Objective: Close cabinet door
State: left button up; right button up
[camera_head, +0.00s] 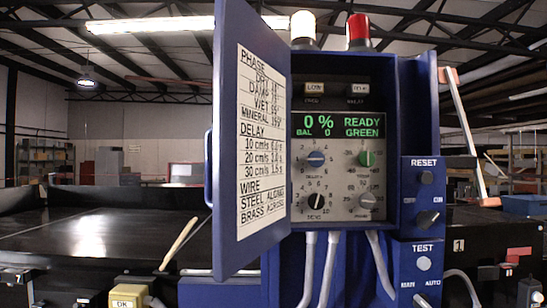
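The blue cabinet door (225,150) stands open, swung out to the left and toward me. The open blue cabinet (408,110) holds a grey control panel (322,158) with several knobs and a green-lettered display (338,126) reading "0 %" and "READY GREEN". Neither of my grippers is in view.
A dark conveyor surface (95,235) lies left of the door. Blue RESET (424,195) and TEST (416,275) boxes sit right of the cabinet. Grey conduits (330,265) run below the panel. White and red lamps (357,30) stand on top.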

aim_at(248, 186)
jog(key=i+j+z, duration=0.1)
jog(key=z, duration=0.25)
jog(key=i+j+z, duration=0.1)
jog(key=j+z, duration=0.4)
jog(key=z, duration=0.25)
jog(key=i+j, duration=0.05)
